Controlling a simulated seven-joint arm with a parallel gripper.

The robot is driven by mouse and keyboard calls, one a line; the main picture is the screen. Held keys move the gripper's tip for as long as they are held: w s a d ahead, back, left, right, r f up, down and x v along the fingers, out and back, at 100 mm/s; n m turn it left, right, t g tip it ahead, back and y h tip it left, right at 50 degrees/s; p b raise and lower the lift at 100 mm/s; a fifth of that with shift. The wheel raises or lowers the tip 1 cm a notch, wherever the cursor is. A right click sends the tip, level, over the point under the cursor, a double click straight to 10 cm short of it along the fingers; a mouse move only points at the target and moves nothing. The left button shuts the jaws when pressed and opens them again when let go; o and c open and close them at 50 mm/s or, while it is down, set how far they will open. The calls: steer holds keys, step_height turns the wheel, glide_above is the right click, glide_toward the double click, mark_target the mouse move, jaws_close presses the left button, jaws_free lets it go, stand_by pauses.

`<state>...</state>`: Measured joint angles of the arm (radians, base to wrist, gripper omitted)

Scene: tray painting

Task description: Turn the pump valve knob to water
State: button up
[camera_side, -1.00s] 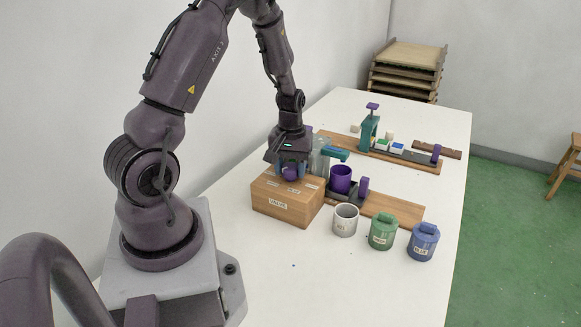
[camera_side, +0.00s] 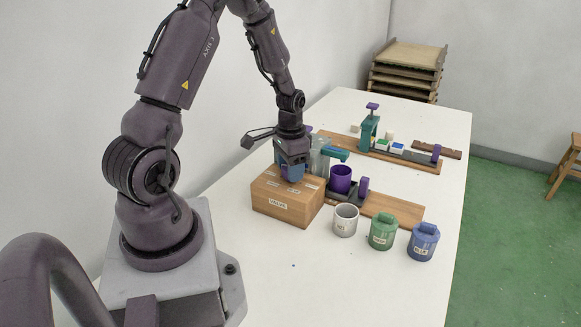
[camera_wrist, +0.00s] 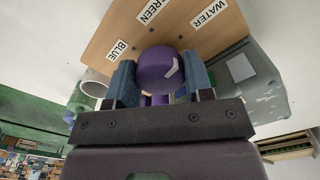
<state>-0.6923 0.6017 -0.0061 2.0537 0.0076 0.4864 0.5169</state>
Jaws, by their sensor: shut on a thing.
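The wooden valve box (camera_side: 283,208) stands on the table with a VALVE label on its front. The purple knob (camera_wrist: 158,68) is on its top, with a white mark on its right half slanting up and to the right. In the wrist view the BLUE label (camera_wrist: 118,49), GREEN label (camera_wrist: 153,10) and WATER label (camera_wrist: 209,12) fan around the knob. My gripper (camera_wrist: 160,80) is shut on the knob, one blue finger on each side. In the side view my gripper (camera_side: 291,172) is over the box top and hides most of the knob.
A purple cup (camera_side: 341,179) under a teal spout (camera_side: 335,153) stands right behind the box. White (camera_side: 345,220), green (camera_side: 382,231) and blue (camera_side: 423,242) canisters stand to its right. A stamping station (camera_side: 369,127) is farther back.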

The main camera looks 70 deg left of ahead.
steer(key=shift+m, duration=0.8)
steer(key=o, duration=0.7)
steer(key=shift+c, duration=0.2)
steer(key=shift+r, duration=0.1)
step_height(320, 180, up, 13)
